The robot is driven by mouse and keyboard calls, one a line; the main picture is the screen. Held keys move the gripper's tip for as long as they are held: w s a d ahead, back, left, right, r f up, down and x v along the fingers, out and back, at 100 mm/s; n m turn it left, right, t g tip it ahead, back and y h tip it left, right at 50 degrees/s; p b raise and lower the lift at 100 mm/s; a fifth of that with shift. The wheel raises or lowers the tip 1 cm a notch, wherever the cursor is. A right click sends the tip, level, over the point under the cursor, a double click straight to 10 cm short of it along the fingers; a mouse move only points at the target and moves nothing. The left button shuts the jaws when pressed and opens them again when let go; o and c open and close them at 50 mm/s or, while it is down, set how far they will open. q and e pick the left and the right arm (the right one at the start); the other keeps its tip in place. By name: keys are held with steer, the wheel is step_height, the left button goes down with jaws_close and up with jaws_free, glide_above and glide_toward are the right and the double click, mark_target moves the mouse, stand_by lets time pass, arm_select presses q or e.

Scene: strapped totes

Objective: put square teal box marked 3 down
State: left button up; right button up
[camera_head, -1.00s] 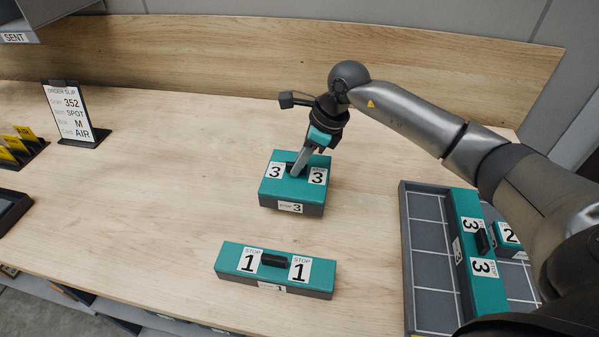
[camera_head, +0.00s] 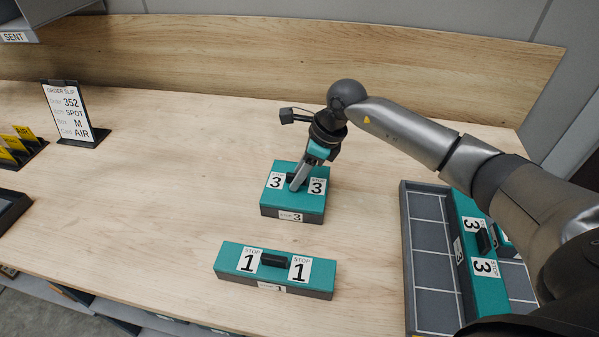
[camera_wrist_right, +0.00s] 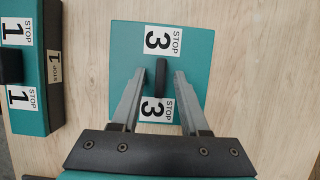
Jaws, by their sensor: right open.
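The square teal box marked 3 (camera_head: 296,202) stands upright on the wooden table, behind the long teal box marked 1. It also shows in the right wrist view (camera_wrist_right: 196,48), with its black handle (camera_wrist_right: 161,78) in the middle of its top. My right gripper (camera_head: 297,184) is over the box. In the right wrist view its two fingers (camera_wrist_right: 158,80) are apart, one on each side of the handle, with gaps between them and it. My left gripper is not in view.
The long teal box marked 1 (camera_head: 232,256) lies in front of the square box. A gridded grey tray (camera_head: 428,236) at right holds a long teal box marked 3 (camera_head: 484,288) and another teal box. An order slip stand (camera_head: 70,112) stands at left. The table's left middle is clear.

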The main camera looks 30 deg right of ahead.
steer(key=shift+r, duration=0.1)
steer(key=shift+d+r, duration=0.1)
steer(key=shift+r, duration=0.25)
steer(key=v, duration=1.1)
steer(key=shift+r+p, duration=0.25)
steer(key=shift+p, duration=0.05)
